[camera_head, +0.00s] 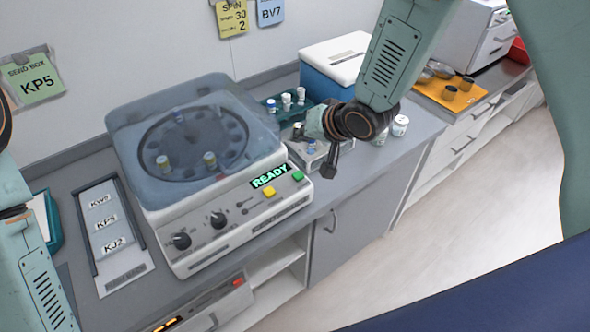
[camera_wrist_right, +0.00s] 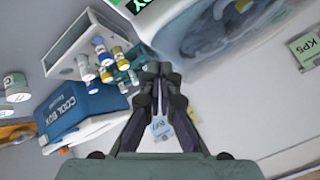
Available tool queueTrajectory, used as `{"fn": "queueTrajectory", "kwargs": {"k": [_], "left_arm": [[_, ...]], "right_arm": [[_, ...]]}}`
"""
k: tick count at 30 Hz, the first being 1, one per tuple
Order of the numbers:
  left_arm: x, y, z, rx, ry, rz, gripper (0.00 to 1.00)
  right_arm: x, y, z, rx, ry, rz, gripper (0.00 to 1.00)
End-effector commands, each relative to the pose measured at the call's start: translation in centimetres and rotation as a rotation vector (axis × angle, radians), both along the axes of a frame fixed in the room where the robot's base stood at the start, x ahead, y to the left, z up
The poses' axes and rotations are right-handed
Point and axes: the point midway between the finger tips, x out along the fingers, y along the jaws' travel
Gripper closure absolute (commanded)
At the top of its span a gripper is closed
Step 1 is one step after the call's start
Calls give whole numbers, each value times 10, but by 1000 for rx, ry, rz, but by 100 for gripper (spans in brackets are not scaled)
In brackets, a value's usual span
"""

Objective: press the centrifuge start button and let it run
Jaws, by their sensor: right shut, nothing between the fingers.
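The centrifuge (camera_head: 215,235) stands on the counter with its translucent blue lid (camera_head: 130,130) down over a round rotor. Several vials show through the lid. Its display (camera_head: 269,175) reads READY in green. A green button (camera_head: 297,176) and a yellow button (camera_head: 268,191) sit on the front panel beside the display. My right gripper (camera_head: 328,174) is shut and empty, fingers pointing down, just right of the green button and apart from it in the picture. In the right wrist view its closed fingers (camera_wrist_right: 157,82) show with the centrifuge above. My left arm shows at the left edge; its gripper is out of view.
A rack with vials (camera_wrist_right: 112,62) stands right of the centrifuge, behind my right gripper. A blue cool box (camera_head: 325,82) and white jars (camera_head: 400,125) are farther back. A labelled tray (camera_head: 110,232) lies left of the centrifuge. Open floor is at the right.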

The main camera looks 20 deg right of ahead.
Motion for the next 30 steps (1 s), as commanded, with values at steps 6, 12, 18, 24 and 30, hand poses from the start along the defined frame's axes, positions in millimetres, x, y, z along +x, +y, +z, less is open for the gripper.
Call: {"fn": "queueTrajectory", "kwargs": {"k": [6,12,18,24,30], "left_arm": [[-1,0,0,0,1,0,54],[-1,0,0,0,2,0,54],[-1,0,-1,0,1,0,54],[-1,0,-9,0,1,0,54],[-1,0,-27,0,1,0,54]], "right_arm": [[-3,-1,-1,50,32,-48,100],[-4,-2,-1,55,34,-54,100],[-4,-1,-1,55,34,-56,100],[-3,-1,-9,53,33,-56,100],[-2,0,-25,52,33,-56,100]]}}
